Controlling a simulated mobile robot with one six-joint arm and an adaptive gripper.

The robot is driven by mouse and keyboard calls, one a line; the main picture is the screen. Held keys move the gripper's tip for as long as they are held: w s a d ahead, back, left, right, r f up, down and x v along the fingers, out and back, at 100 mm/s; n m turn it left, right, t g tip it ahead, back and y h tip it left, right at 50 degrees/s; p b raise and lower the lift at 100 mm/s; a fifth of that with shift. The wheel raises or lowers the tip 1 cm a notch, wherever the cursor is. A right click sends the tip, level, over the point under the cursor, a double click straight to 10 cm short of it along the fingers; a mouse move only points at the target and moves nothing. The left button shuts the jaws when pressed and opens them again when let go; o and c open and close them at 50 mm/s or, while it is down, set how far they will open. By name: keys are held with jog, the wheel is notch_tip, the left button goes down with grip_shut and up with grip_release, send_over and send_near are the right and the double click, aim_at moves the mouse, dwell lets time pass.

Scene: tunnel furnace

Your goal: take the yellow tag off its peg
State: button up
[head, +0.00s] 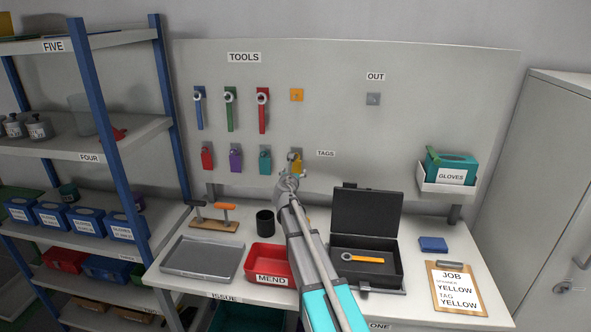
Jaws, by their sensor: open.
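The gripper is open. It hides part of the tag and its peg, and I cannot tell whether the fingers are around the tag or touching it.
Teal (265,160), purple (236,160) and red (207,157) tags hang to the left. Below stand a red MEND tray (270,280), a black cup (265,222) and an open black case (367,222) holding a yellow spanner (361,258). A GLOVES box (450,168) is right.

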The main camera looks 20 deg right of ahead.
jog(key=shift+x, duration=1.25)
jog(key=shift+c, duration=0.2)
jog(key=c, duration=0.9)
jog(key=shift+r, duration=0.35)
jog(key=shift+s, duration=0.15)
jog(key=shift+p+v, duration=0.6)
jog(key=shift+v, duration=1.05)
jog(key=shift+r, duration=0.15)
